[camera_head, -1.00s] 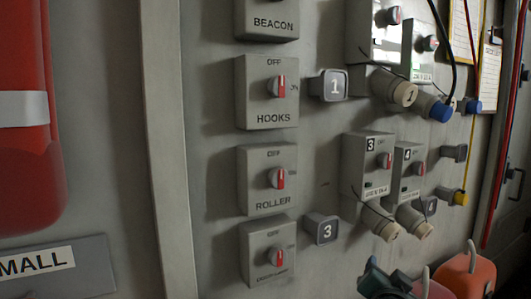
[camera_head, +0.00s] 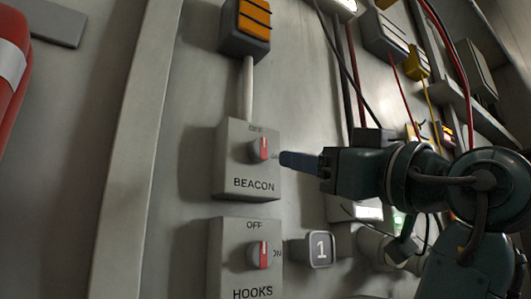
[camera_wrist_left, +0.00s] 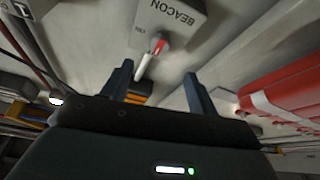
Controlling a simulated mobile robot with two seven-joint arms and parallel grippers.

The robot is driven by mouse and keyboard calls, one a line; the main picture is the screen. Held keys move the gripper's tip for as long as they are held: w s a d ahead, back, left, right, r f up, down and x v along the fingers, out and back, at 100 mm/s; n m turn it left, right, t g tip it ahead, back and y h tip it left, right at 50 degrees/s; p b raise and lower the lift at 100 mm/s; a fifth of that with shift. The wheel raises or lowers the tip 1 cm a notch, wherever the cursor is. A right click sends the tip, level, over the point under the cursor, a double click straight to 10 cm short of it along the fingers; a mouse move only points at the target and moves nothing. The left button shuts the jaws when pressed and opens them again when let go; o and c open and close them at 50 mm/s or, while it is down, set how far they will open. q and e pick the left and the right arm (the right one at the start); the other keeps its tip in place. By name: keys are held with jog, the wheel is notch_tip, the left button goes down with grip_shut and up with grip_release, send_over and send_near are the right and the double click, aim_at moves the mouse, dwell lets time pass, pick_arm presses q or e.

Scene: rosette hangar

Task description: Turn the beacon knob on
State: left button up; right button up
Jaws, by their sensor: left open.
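The grey BEACON box (camera_head: 247,180) is on the wall in the head view, with its round knob (camera_head: 259,150). The knob's red mark stands nearly upright, toward the OFF label at the top. My left gripper (camera_head: 284,160) shows edge-on to the right of the knob, its tips by the ON label. In the left wrist view its two fingers (camera_wrist_left: 157,72) are apart and empty. The knob (camera_wrist_left: 158,44) lies beyond the fingertips, roughly between them, on the BEACON box (camera_wrist_left: 170,18). I cannot tell the exact gap. My right gripper is not in view.
An orange beacon lamp (camera_head: 246,24) sits above the box on a pale conduit (camera_head: 247,88). Below is the HOOKS box (camera_head: 240,260), with a square 1 plate (camera_head: 313,250) beside it. A red cylinder (camera_head: 12,75) is at far left. Cables hang behind my arm.

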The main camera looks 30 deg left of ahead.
aim_at(264, 151)
pick_arm(q)
jog(key=p+x, duration=0.3)
jog(key=x, duration=0.7)
jog(key=shift+x, duration=0.75)
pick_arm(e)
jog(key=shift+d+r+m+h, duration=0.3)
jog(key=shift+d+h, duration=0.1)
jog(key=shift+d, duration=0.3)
pick_arm(q)
jog(key=shift+f, duration=0.1)
jog(key=c, duration=1)
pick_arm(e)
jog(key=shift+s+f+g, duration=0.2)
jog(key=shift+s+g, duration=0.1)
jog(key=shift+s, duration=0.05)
